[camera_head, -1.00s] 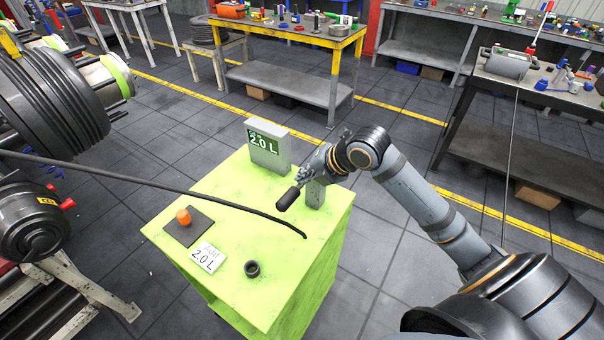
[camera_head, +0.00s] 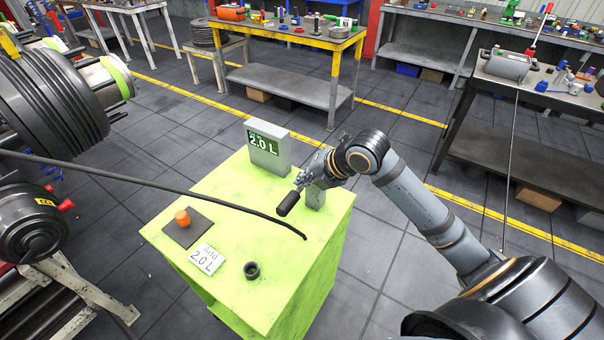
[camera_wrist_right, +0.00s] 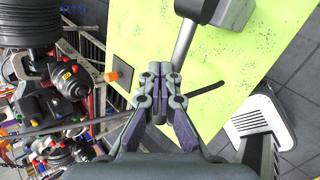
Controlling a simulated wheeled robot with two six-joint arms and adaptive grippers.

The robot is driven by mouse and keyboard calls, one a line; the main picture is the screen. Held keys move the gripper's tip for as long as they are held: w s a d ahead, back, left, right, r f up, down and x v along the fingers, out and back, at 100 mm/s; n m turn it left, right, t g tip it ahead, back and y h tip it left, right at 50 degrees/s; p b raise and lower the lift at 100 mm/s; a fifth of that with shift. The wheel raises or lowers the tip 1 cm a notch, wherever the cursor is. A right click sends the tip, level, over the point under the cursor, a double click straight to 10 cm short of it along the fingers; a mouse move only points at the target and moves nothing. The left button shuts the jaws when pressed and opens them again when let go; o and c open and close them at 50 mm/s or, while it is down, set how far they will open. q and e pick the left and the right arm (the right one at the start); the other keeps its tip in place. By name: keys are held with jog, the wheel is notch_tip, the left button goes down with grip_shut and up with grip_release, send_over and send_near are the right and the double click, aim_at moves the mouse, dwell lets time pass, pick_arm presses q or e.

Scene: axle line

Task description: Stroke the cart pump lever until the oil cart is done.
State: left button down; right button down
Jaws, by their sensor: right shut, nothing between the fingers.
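The lime-green oil cart (camera_head: 225,215) stands in front of me. Its grey display box (camera_head: 268,155) reads 2.0 L on a green screen. A card (camera_head: 206,259) on the top reads "Add 2.0 L". The pump lever has a black grip (camera_head: 288,204) near a grey post (camera_head: 315,196) at the cart's right side. My right gripper (camera_head: 301,182) is at the lever, just behind the black grip; contact is unclear. In the right wrist view, its fingers (camera_wrist_right: 159,72) are together with nothing between them, over the green top. My left gripper is out of view.
A black hose (camera_head: 180,189) crosses above the cart from the left. An orange knob (camera_head: 182,217) on a dark plate and a black cup (camera_head: 252,270) are on the cart top. Machinery (camera_head: 40,100) stands left. A yellow-edged bench (camera_head: 300,38) is behind.

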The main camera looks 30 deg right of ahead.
jog(key=shift+r, duration=0.15)
jog(key=shift+w+d+r+p, duration=0.15)
jog(key=shift+d+r+p, duration=0.1)
jog(key=shift+r+p, duration=0.55)
jog(key=shift+w+d+r+p, duration=0.15)
jog(key=shift+d+r+p, duration=0.1)
jog(key=shift+r+p, duration=0.55)
jog(key=shift+w+d+r+p, duration=0.15)
jog(key=shift+d+r+p, duration=0.1)
jog(key=shift+r+p, duration=0.55)
jog(key=r+p, duration=0.1)
jog(key=d+r+p, duration=0.1)
jog(key=r+p, duration=0.2)
jog(key=shift+w+d+r, duration=0.2)
jog(key=shift+w+r, duration=0.15)
jog(key=shift+w, duration=0.05)
